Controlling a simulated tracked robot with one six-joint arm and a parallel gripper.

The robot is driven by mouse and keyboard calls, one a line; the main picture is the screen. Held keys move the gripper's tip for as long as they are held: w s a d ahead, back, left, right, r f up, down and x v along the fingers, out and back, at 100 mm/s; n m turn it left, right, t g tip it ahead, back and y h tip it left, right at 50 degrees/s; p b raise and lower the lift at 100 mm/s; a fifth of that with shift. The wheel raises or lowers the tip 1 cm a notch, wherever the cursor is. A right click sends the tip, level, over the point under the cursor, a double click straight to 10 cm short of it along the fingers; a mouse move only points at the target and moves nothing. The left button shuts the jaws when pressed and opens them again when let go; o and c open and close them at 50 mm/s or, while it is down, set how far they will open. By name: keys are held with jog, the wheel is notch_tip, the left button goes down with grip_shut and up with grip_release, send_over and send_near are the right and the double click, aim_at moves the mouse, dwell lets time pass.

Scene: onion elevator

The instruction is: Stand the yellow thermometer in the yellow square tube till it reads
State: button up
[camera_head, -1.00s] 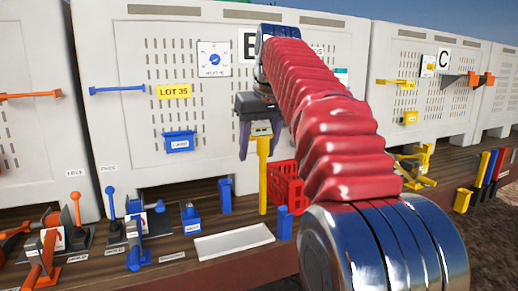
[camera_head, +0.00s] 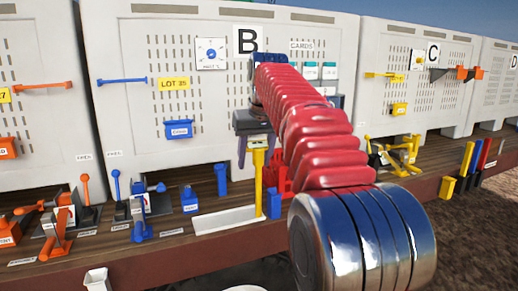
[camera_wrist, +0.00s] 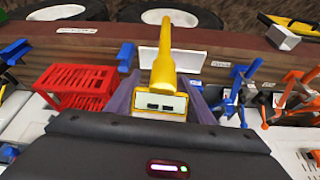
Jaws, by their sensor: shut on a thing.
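My gripper (camera_head: 255,128) is shut on the head of the yellow thermometer (camera_head: 258,180). The thermometer hangs upright, stem down, in front of the shelf by bin B. In the wrist view its head (camera_wrist: 160,105) sits between the purple fingers, with two small dark windows and no reading I can make out. A short yellow square tube (camera_head: 447,188) stands at the right by the shelf edge, well apart from the thermometer. The thermometer's lower tip appears over the right end of a white tray; I cannot tell its height.
The white tray (camera_head: 215,221) lies on the shelf. A red crate (camera_wrist: 75,87) and blue tubes (camera_head: 274,203) are close to the thermometer. Yellow, blue and red posts (camera_head: 478,160) stand beside the yellow tube. Blue and orange lever devices (camera_head: 140,215) are at the left.

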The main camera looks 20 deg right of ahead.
jog(key=w+a+f, duration=0.1)
jog(key=a+f, duration=0.1)
jog(key=f, duration=0.6)
jog(key=w+a+f, duration=0.1)
jog(key=a+f, duration=0.1)
jog(key=f, duration=0.6)
jog(key=s+a+f, duration=0.3)
jog(key=a+f, duration=0.1)
jog(key=f, duration=0.4)
jog(key=s+a+f+n, duration=0.1)
jog(key=s+a+f, duration=0.3)
jog(key=f, duration=0.4)
jog(key=shift+a, duration=0.2)
jog(key=shift+d, duration=0.1)
